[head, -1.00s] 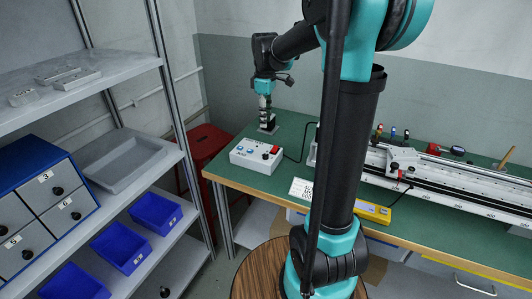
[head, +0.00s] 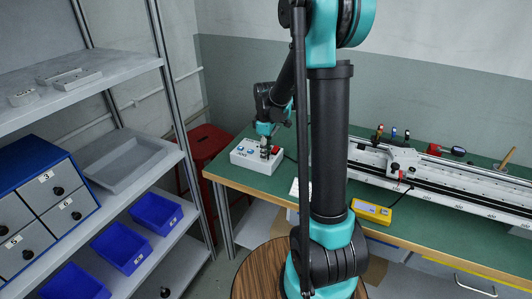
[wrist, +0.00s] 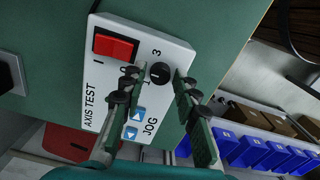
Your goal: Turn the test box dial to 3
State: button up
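The test box (head: 252,157) is a white box on the green table near its left corner. In the wrist view the test box (wrist: 105,50) carries the label "AXIS TEST", a red switch (wrist: 116,45), blue JOG buttons (wrist: 138,114) and a black round dial (wrist: 159,73). Numbers stand around the dial, with 3 and 1 readable. My gripper (wrist: 155,73) is open, with one finger on each side of the dial; I cannot tell whether they touch it. In the head view my gripper (head: 266,148) is over the box and partly hides its top.
The green table (head: 238,182) also holds a long rail gantry (head: 440,182) and a yellow device (head: 372,213) to the right. A red stool (head: 205,148) stands behind the shelf rack with blue bins (head: 157,212). The table's front edge runs close to the box.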

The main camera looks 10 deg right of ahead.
grip_shut()
jog(key=shift+m, duration=0.4)
jog(key=m, duration=0.5)
jog(key=shift+m, duration=0.3)
jog(key=m, duration=0.5)
jog(key=shift+m, duration=0.3)
dwell(0.4)
grip_release()
